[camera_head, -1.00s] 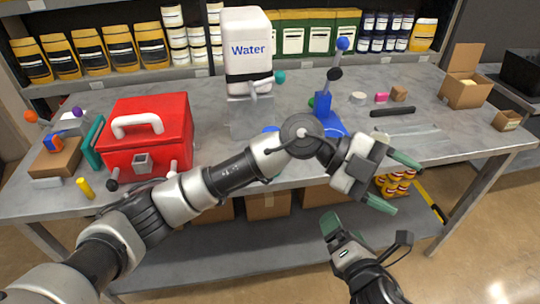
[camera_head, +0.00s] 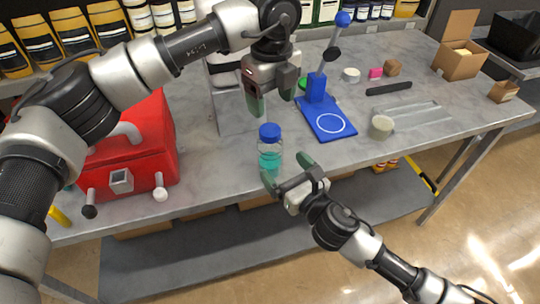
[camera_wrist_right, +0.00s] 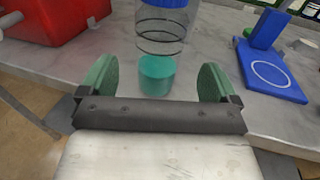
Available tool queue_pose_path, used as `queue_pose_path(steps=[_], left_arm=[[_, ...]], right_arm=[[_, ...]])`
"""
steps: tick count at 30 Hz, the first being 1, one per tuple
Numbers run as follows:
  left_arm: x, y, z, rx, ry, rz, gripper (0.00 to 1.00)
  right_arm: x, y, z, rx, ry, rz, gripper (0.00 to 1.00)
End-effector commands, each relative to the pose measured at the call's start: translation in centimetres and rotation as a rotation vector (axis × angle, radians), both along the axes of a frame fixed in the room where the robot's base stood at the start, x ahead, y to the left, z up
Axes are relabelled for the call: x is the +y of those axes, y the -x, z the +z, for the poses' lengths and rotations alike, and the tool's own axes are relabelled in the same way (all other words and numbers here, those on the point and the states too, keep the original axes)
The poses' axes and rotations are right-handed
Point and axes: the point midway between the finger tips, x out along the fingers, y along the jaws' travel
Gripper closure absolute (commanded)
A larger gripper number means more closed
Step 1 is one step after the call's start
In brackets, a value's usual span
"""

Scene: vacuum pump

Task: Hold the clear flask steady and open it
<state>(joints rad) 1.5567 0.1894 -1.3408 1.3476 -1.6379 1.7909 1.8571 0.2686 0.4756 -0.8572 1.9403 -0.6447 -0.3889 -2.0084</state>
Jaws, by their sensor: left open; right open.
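The clear flask (camera_head: 270,160) stands upright near the front edge of the table, with teal liquid at its bottom and a blue cap (camera_head: 270,131) on top. My right gripper (camera_head: 287,171) is open just in front of the flask. In the right wrist view the flask (camera_wrist_right: 161,42) stands beyond and between the two green fingers, with gaps on both sides; its cap is cut off by the top edge. My left gripper (camera_head: 271,95) is open and empty, pointing down above and behind the flask, apart from the cap.
A red box (camera_head: 135,160) stands left of the flask. The water container is mostly hidden by my left arm.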

Motion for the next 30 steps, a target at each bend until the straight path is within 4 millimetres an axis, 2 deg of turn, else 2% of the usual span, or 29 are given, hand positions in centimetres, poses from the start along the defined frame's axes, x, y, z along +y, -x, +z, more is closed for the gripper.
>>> queue_pose_path(steps=[3,9,14,22,23,30], left_arm=[[0.0,0.0,0.0,0.001,0.001,0.0,0.31],[0.0,0.0,0.0,0.001,0.002,-0.001,0.31],[0.0,0.0,0.0,0.001,0.002,-0.001,0.31],[0.0,0.0,0.0,0.001,0.002,-0.001,0.31],[0.0,0.0,0.0,0.001,0.002,-0.001,0.31],[0.0,0.0,0.0,0.002,0.003,-0.001,0.31]], right_arm=[[1.3,-1.9,0.1,-0.002,-0.001,0.0,0.08],[2.7,-4.2,0.0,0.001,-0.001,0.0,0.08],[3.2,-4.9,0.0,0.001,-0.002,0.0,0.08],[3.3,-5.0,0.0,0.001,-0.002,0.0,0.08],[3.3,-5.0,0.0,0.001,-0.002,0.0,0.1],[3.3,-5.0,0.0,0.001,-0.002,0.0,0.47]])
